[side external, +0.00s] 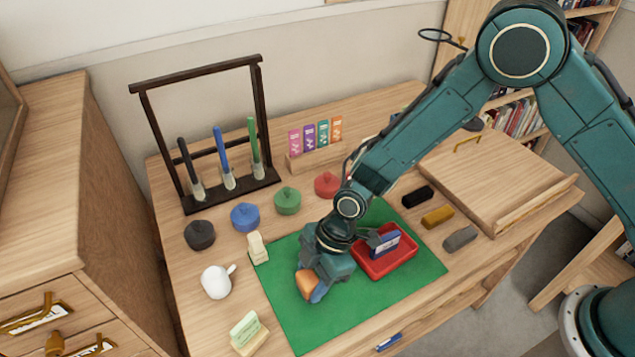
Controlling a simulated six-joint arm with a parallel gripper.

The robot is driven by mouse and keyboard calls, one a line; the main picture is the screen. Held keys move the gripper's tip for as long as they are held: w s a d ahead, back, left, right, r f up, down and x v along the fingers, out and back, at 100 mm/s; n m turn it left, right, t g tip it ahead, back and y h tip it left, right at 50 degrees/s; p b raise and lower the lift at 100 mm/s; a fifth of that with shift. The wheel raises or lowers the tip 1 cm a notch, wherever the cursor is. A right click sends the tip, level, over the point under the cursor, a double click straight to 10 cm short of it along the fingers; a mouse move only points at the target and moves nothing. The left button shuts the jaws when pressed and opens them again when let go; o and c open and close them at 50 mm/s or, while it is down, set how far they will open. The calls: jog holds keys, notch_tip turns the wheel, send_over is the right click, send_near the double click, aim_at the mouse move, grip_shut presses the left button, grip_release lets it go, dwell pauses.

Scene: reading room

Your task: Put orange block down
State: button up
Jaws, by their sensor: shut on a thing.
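The orange block (305,283) is at the tip of my gripper (316,292), over the left part of the green mat (290,327). My gripper is shut on the block and points down and toward the front. I cannot tell whether the block touches the mat. The gripper body hides part of the block. A red tray (397,261) lies on the mat to the right of my gripper and holds a blue and white item (385,243).
A white mug (215,282) and a cream block (257,248) stand to the left. A card holder (247,332) is at the front left. Round lidded pots (245,217) sit behind. The mat's front is clear.

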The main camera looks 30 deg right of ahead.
jog(key=o, duration=1)
jog(key=shift+f, duration=0.15)
jog(key=v, duration=1.2)
jog(key=shift+d, duration=0.1)
